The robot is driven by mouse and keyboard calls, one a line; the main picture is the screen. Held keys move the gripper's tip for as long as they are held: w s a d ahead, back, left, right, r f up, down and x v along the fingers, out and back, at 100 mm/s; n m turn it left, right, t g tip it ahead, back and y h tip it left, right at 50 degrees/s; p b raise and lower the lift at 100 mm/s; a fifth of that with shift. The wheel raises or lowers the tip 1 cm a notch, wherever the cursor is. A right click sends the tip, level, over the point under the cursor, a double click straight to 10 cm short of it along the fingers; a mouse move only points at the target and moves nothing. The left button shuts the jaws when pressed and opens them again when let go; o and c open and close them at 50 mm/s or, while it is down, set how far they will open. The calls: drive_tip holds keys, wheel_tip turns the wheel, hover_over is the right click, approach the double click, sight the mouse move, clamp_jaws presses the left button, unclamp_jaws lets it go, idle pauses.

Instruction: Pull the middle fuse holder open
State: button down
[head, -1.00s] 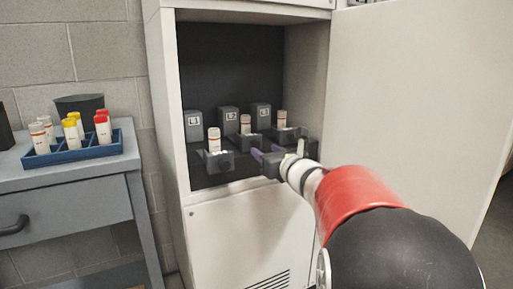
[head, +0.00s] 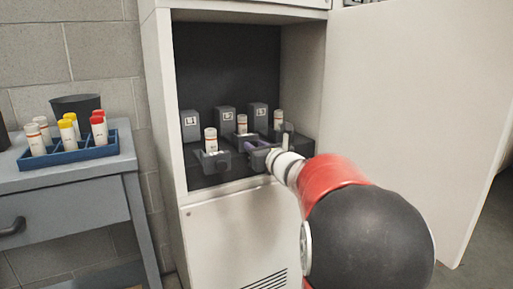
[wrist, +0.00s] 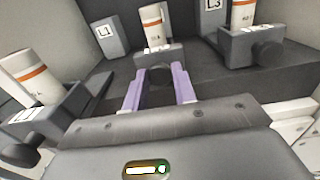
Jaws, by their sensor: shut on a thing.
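The middle fuse holder (wrist: 158,54) is a dark grey block with a round knob at its front. It carries an upright white fuse (wrist: 153,25) with an orange band, which also shows in the head view (head: 242,124). My gripper (wrist: 160,74) has its two purple fingers on either side of this knob and is shut on it. In the head view my gripper (head: 257,146) reaches into the cabinet from the right, partly covering the middle holder. How far the holder is drawn out is hard to tell.
The left holder (wrist: 48,112) and right holder (wrist: 262,50) stand close on both sides, each with a fuse and knob. The cabinet door (head: 420,110) is open at right. A blue rack (head: 70,153) of several tubes sits on the grey bench at left.

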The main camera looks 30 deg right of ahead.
drive_tip(key=s+b, duration=0.1)
drive_tip(key=s, duration=0.8)
drive_tip(key=shift+d+b, duration=0.15)
drive_tip(key=shift+b, duration=0.2)
drive_tip(key=c, duration=1.2)
unclamp_jaws()
drive_tip(key=shift+o, duration=0.2)
drive_tip(key=s, duration=0.7)
drive_tip(key=shift+s+d, duration=0.15)
drive_tip(key=shift+s, duration=0.25)
